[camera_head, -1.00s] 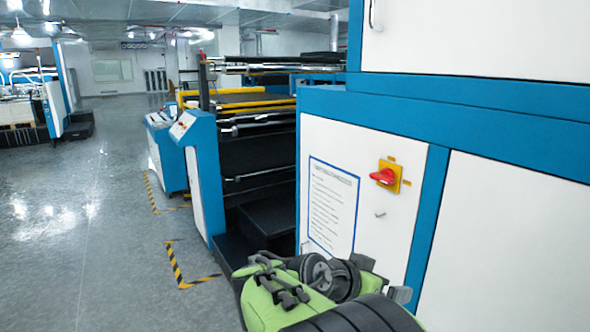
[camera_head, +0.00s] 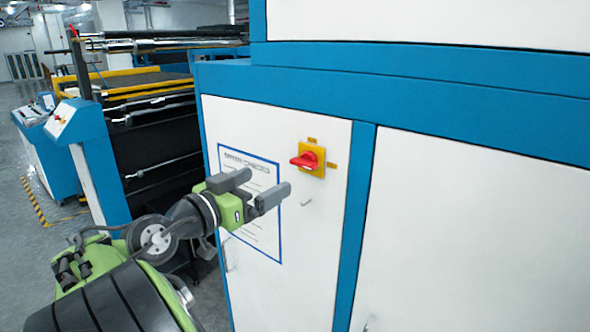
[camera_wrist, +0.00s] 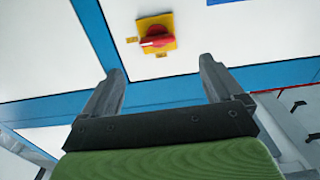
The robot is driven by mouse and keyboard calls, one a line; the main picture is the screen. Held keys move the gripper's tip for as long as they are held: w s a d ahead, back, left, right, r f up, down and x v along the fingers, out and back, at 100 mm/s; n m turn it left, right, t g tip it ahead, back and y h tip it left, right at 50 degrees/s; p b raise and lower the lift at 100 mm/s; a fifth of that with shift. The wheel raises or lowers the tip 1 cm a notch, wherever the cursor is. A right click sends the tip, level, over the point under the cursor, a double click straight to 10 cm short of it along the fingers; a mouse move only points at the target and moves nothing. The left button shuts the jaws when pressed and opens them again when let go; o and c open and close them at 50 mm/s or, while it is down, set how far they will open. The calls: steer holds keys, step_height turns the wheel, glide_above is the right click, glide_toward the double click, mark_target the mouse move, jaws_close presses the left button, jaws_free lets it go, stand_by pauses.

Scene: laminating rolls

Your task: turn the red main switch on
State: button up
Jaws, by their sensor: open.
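The red main switch (camera_head: 305,160) is a red knob on a yellow plate (camera_head: 318,156), mounted on a white cabinet door. In the head view its handle lies roughly level. In the wrist view the switch (camera_wrist: 156,41) is beyond the fingertips, between them and a little left of centre. My gripper (camera_head: 262,188) is open and empty. In the head view it is to the left of and below the switch, apart from it, in front of a blue-framed notice.
Blue frame strips border the door. Rollers and a blue console (camera_head: 75,125) stand to the left. The space in front of the switch looks clear.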

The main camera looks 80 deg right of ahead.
mark_target(300, 164)
steer(key=x, duration=0.7)
steer(key=p+x, duration=0.1)
steer(key=x, duration=0.3)
steer(key=shift+s+r, duration=0.1)
steer(key=shift+s, duration=0.25)
steer(key=shift+c, duration=0.4)
steer(key=c, duration=1)
